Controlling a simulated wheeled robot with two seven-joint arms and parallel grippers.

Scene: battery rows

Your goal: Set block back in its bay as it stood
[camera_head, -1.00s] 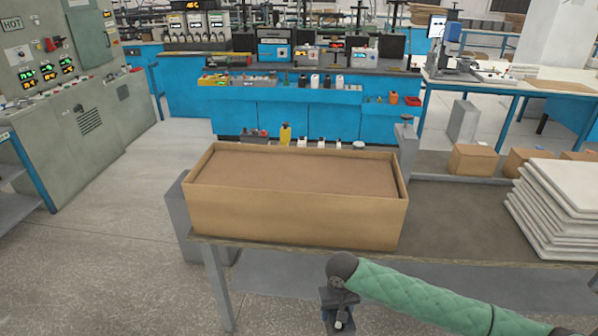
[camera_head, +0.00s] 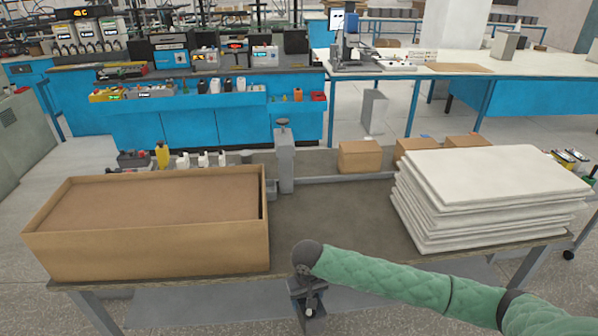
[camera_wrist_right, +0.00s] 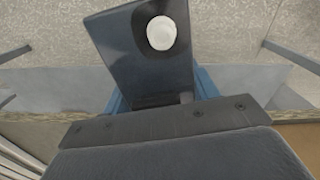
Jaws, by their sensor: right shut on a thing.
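My right gripper (camera_head: 308,302) hangs below the dark wrist joint at the end of my green-sleeved arm, in front of the table's near edge. In the right wrist view a dark block (camera_wrist_right: 120,42) with a pale round spot on its face is held in the jaws, with blue parts on both sides of its lower end. The gripper is shut on this block, clear of the table. The block appears tilted in that view; its lower end is hidden by my gripper. I cannot make out an empty bay. My left gripper is not in view.
A large cardboard box (camera_head: 262,215) stands on the table at left. White stacked sheets (camera_head: 490,190) lie at right, with dark table surface (camera_head: 330,215) free between. A grey post (camera_head: 284,165) and small cartons (camera_head: 360,157) stand behind. Small coloured units (camera_head: 570,160) show at the right edge.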

